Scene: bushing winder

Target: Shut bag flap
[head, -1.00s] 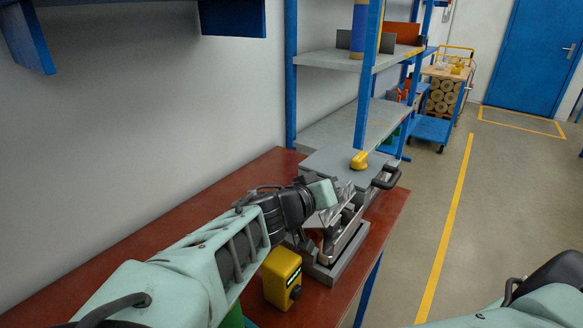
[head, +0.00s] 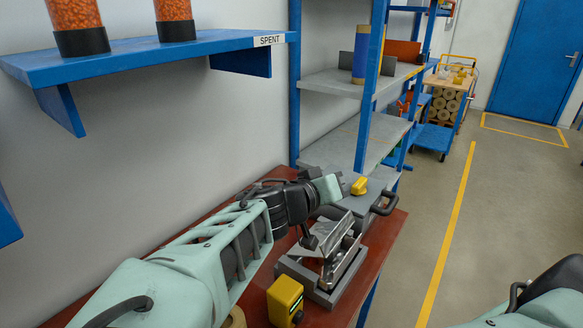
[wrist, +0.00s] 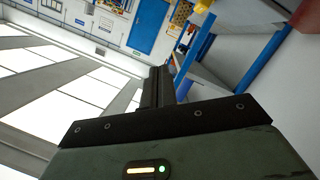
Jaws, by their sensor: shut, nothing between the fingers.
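A shiny silver piece with a raised, tilted panel (head: 333,229) stands in a grey tray (head: 325,297) on the bench. It may be the bag with its flap, but I cannot tell for sure. My gripper (head: 342,182) is above and beyond this piece, close in the picture to a yellow knob (head: 359,186). Its fingers are hard to make out in the head view. In the wrist view the black fingers (wrist: 157,85) are together with nothing between them, pointing out into the room. The bag is not seen in the wrist view.
A grey box (head: 372,199) with a black handle stands behind the tray. A yellow box (head: 285,301) stands at the front of the red-brown bench (head: 385,262). Blue-framed shelves (head: 340,83) rise behind. A blue shelf marked SPENT (head: 150,55) hangs above my arm.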

